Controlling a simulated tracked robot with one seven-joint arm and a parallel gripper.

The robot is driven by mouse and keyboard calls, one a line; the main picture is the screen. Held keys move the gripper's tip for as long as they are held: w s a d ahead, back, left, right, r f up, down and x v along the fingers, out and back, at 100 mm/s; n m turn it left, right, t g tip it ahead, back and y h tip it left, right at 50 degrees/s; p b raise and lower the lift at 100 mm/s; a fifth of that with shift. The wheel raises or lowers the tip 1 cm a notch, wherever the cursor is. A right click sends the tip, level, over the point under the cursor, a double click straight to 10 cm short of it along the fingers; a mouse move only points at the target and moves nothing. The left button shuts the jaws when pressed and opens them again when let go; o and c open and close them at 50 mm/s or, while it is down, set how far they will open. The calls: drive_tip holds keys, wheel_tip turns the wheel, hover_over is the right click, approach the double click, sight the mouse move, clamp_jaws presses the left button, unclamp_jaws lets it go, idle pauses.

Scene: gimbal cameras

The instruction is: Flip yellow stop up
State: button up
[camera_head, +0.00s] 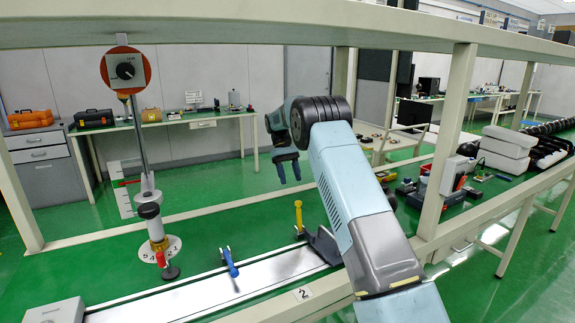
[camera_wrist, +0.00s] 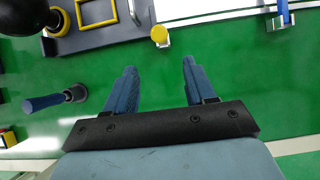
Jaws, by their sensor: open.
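The yellow stop (camera_head: 298,216) stands at the far end of the silver rail in the head view, and its yellow part looks roughly upright. In the wrist view the yellow stop (camera_wrist: 159,35) shows as a small round yellow end near the top middle, just ahead of the gap between my fingers. My gripper (camera_head: 290,172) hangs above and behind the rail in the head view, apart from the stop. In the wrist view my gripper (camera_wrist: 159,68) has its two blue fingers spread, with only green floor between them.
A blue stop (camera_head: 229,262) leans on the rail (camera_head: 200,296) nearer the front; it shows at the wrist view's top right (camera_wrist: 283,12). A post with an orange disc (camera_head: 145,80) rises at left. A dark bracket (camera_head: 322,245) sits beside the yellow stop. Table frame bars surround my arm.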

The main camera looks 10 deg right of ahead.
drive_tip(key=shift+v, duration=2.4)
drive_tip(key=shift+d, duration=0.1)
